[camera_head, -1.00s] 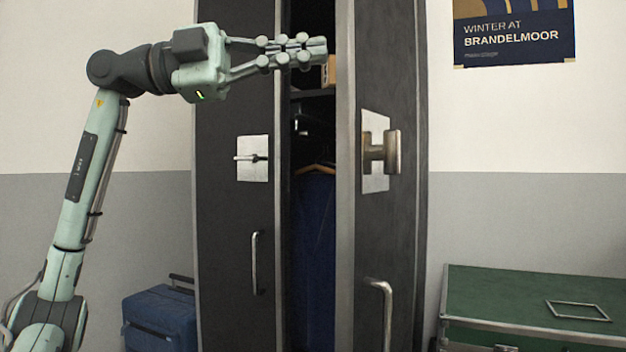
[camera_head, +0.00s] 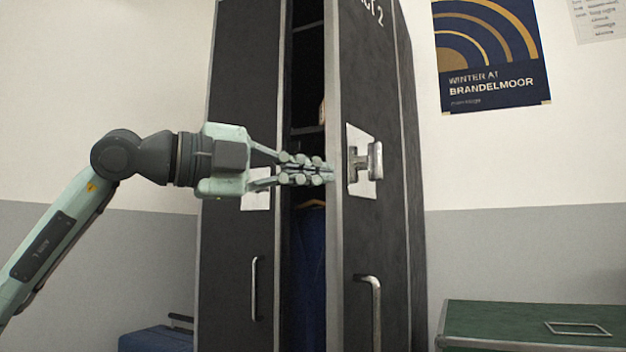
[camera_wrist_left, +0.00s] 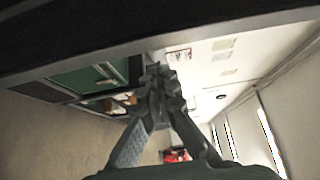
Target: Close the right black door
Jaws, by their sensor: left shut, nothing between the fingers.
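The right black door (camera_head: 372,235) of the tall wardrobe stands ajar, its pale metal edge facing me. It carries a latch plate with a knob (camera_head: 375,160) and a bar handle (camera_head: 376,310). The left black door (camera_head: 240,100) is beside it, its plate partly hidden by my gripper. A dark gap between the doors shows a blue garment. My left gripper (camera_head: 328,172) is shut and empty, in front of the gap, its fingertips at the right door's edge at latch height. Contact is unclear. The fingers also show in the left wrist view (camera_wrist_left: 160,75). My right gripper is out of view.
A green trunk (camera_head: 530,325) stands to the right of the wardrobe. A blue suitcase (camera_head: 155,339) is at the lower left. A poster (camera_head: 490,55) hangs on the wall at right. The left wrist view shows a red item (camera_wrist_left: 177,155) lower down.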

